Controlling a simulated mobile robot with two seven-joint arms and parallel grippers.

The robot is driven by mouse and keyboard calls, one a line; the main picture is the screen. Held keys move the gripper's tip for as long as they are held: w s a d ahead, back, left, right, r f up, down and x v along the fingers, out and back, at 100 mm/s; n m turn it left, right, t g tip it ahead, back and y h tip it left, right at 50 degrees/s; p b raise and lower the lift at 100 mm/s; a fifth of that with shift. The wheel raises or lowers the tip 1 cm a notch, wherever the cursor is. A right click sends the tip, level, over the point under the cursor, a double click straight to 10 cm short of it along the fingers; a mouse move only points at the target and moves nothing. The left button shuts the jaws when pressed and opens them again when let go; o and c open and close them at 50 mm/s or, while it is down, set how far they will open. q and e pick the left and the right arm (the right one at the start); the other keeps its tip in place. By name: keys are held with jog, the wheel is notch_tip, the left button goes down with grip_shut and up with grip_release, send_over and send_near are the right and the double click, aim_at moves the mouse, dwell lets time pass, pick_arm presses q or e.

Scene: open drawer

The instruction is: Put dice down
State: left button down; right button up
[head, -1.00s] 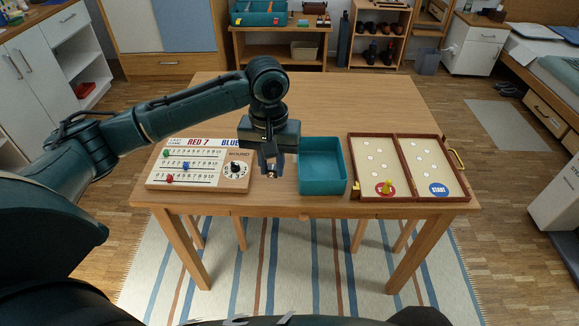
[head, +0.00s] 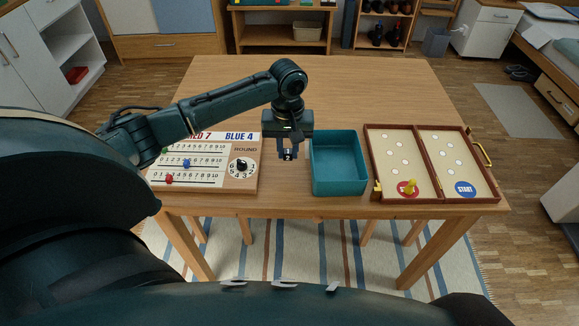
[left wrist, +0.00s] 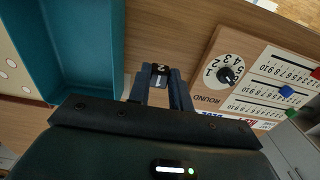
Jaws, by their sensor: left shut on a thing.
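My left gripper (head: 288,156) is over the table (head: 330,85), in the gap between the scoreboard and the teal tray. My right gripper is not in view.
The scoreboard (head: 216,178) with its round dial lies left of the gripper. The teal tray (head: 340,185) stands close on the right, apparently empty. An open game case (head: 433,200) with a yellow pawn (head: 410,186) lies further right. The table behind is clear.

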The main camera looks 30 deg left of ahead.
aim_at(288, 160)
pick_arm(q)
notch_tip(288, 160, down, 6)
jog(key=shift+f, duration=0.1)
dwell(0.4)
jog(key=c, duration=1.3)
grip_release()
jog(key=shift+f, duration=0.1)
notch_tip(288, 160, up, 12)
jog(key=shift+r+p, duration=0.15)
jog(key=shift+p, duration=0.2)
